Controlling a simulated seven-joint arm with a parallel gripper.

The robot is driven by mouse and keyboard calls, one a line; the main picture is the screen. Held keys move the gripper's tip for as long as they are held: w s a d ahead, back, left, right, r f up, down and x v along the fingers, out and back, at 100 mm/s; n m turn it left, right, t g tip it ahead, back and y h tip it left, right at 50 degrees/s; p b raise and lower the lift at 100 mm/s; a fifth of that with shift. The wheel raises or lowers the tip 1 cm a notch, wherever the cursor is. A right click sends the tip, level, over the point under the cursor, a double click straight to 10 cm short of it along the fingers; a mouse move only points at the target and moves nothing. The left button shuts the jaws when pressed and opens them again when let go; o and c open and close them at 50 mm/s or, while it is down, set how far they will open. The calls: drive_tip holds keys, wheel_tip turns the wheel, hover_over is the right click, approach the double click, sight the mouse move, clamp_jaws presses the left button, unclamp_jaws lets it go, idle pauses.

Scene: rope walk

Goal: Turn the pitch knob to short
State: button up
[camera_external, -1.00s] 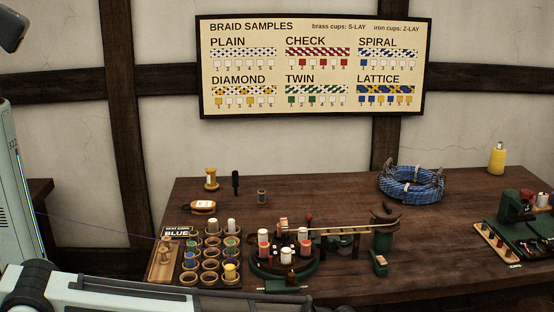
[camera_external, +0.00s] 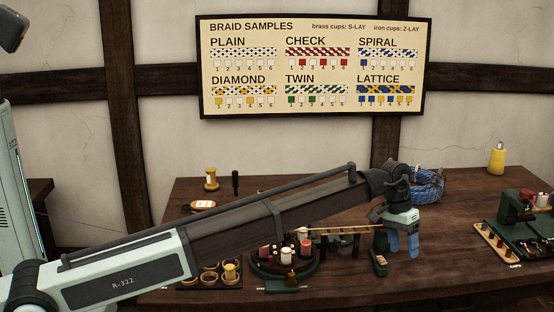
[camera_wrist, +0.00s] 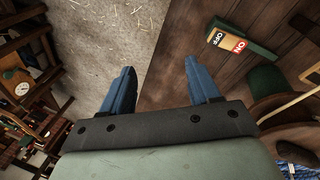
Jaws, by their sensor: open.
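No knob marked for pitch can be made out in either view. My gripper (camera_external: 404,246) is open and empty, its two blue fingers pointing down, just right of the green post (camera_external: 381,242) of the braiding machine. In the wrist view the open fingers (camera_wrist: 159,72) are apart with nothing between them, over the table's edge. A small green switch box (camera_wrist: 240,42) with a red ON and an orange OFF label lies on the table right of the fingers.
A round green braiding base (camera_external: 284,268) with bobbins stands left of the post. A green machine (camera_external: 515,206) and a peg board (camera_external: 494,241) stand at the right. My arm hides much of the bobbin tray (camera_external: 212,280).

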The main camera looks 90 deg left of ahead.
drive_tip(key=s+a+r+n, duration=0.1)
drive_tip(key=a, duration=0.3)
drive_tip(key=s+a+r, duration=0.1)
drive_tip(key=s+a, duration=0.1)
drive_tip(key=a, duration=0.3)
drive_tip(key=s+a+r+n+y, duration=0.1)
drive_tip(key=s+a, duration=0.1)
drive_tip(key=a, duration=0.3)
drive_tip(key=shift+s+a+r+n+g, duration=0.1)
drive_tip(key=shift+a+r+n+g, duration=0.1)
drive_tip(key=shift+a+n+g, duration=0.15)
drive_tip(key=s+a+r+n+g+y, duration=0.1)
drive_tip(key=s+a+r+n, duration=0.1)
drive_tip(key=s+a, duration=0.7)
drive_tip(key=f, duration=0.4)
drive_tip(key=w+a+f, duration=0.1)
drive_tip(key=f, duration=0.4)
drive_tip(key=w+f, duration=0.1)
drive_tip(key=f, duration=0.3)
drive_tip(key=shift+w+a+f, duration=0.15)
drive_tip(key=shift+w+a, duration=0.05)
drive_tip(key=shift+a, duration=0.15)
drive_tip(key=c, duration=1)
drive_tip(key=shift+c, duration=0.2)
